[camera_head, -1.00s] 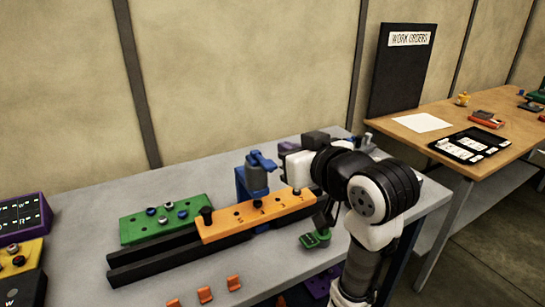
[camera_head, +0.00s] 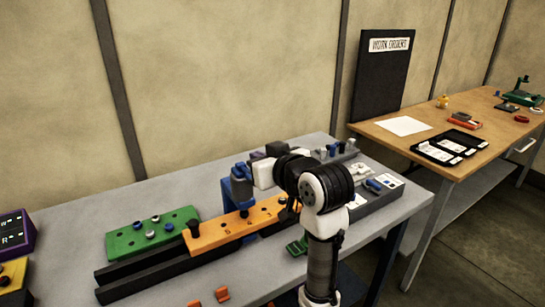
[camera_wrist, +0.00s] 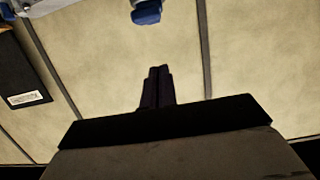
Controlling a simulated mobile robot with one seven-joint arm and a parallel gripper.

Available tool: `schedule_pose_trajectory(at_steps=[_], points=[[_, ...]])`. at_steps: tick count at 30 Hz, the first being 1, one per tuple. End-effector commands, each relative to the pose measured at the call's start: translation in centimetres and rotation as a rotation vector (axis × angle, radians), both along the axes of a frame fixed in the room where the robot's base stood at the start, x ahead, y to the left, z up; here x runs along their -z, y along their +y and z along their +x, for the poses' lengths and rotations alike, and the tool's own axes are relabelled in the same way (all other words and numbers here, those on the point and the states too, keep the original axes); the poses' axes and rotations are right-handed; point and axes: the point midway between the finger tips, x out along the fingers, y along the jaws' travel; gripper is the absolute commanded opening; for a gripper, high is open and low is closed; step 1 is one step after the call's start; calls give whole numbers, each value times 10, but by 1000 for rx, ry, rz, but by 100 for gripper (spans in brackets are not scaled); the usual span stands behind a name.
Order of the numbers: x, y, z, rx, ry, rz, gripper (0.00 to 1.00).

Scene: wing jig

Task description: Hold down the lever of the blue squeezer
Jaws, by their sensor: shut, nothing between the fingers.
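The blue squeezer (camera_head: 238,192) stands upright on the table behind the orange block, with a grey body and a blue lever (camera_head: 242,170) on top. My gripper's white hand (camera_head: 264,173) is just right of the lever. Its fingertips are not clear in the head view, so contact with the lever cannot be told. In the wrist view my gripper (camera_wrist: 157,70) shows two dark fingers together, with nothing between them. A blue part, likely of the squeezer (camera_wrist: 146,12), shows at the top edge, apart from the fingertips in the picture.
An orange block (camera_head: 222,230) sits on a black rail (camera_head: 150,276) in front of the squeezer. A green block (camera_head: 125,243) with several knobs is left of it. Orange clips (camera_head: 222,295) lie at the front. A wooden table (camera_head: 465,165) stands at right.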

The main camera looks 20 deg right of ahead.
Motion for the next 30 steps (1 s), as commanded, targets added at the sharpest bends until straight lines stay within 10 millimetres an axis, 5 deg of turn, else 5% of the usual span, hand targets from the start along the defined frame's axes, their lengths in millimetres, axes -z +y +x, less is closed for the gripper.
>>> schedule_pose_trajectory(at_steps=[2,12,30], points=[[2,5,17,-2,4,2,0],[39,4,15,1,2,0,0],[49,5,15,0,-20,4,0]])
